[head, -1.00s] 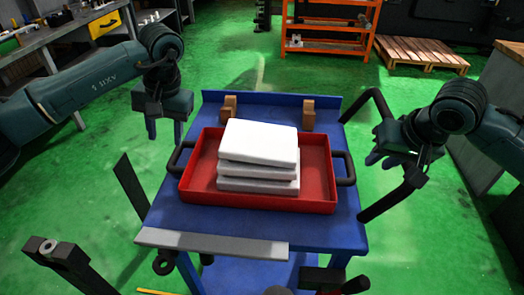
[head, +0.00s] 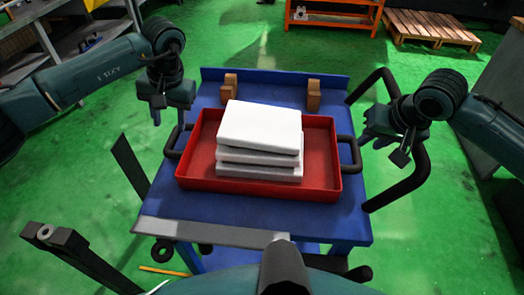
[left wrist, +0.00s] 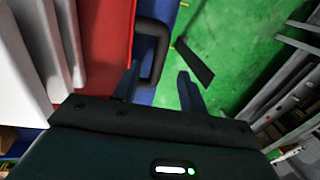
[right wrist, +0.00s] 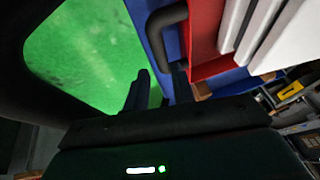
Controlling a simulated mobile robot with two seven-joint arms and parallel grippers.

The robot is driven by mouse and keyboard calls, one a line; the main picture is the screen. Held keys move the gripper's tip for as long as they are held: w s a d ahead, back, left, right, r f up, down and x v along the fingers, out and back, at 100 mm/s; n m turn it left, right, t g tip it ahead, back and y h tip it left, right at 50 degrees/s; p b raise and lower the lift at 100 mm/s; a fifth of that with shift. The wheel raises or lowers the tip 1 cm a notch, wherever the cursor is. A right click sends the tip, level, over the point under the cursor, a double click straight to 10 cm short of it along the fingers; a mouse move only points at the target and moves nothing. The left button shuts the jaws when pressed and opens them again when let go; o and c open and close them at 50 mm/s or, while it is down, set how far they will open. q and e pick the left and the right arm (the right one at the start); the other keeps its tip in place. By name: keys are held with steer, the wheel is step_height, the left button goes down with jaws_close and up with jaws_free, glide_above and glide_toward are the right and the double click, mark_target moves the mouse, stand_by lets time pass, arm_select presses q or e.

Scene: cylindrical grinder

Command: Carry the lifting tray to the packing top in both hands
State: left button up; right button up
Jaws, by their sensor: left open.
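The red lifting tray (head: 240,185) with black side handles sits on a blue cart top (head: 210,213). A stack of several white and grey slabs (head: 260,127) lies in it. My left gripper (head: 169,115) is open above the left handle (head: 172,142). In the left wrist view that handle (left wrist: 160,60) shows beyond and partly between the fingers (left wrist: 158,78). My right gripper (head: 376,138) is up and to the right of the right handle (head: 350,155). In the right wrist view its fingers (right wrist: 161,80) stand slightly apart with nothing between them, and the handle (right wrist: 155,35) is ahead. I cannot identify the packing top.
Two brown blocks (head: 313,95) stand at the cart's back. The cart's black push bar (head: 412,185) curves close to my right gripper. A workbench (head: 75,50) stands at the left, an orange rack (head: 335,20) and pallets (head: 430,25) behind.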

mark_target(171, 138)
arm_select(q)
steer(key=f, duration=0.2)
steer(key=a+f, duration=0.1)
steer(key=f, duration=0.5)
steer(key=shift+a+f, duration=0.15)
steer(key=shift+a, duration=0.2)
arm_select(e)
steer(key=x, duration=0.8)
steer(key=shift+w+f, duration=0.1)
steer(key=shift+f, duration=0.15)
arm_select(q)
steer(key=shift+c, duration=0.2)
arm_select(e)
steer(key=shift+c, duration=0.3)
arm_select(q)
steer(key=c, duration=0.4)
arm_select(e)
steer(key=c, duration=0.4)
arm_select(q)
jaws_close()
arm_select(e)
jaws_close()
arm_select(q)
steer(key=shift+w+r, duration=0.25)
steer(key=shift+r, duration=0.1)
arm_select(e)
steer(key=shift+w+r, duration=0.2)
steer(key=shift+r, duration=0.2)
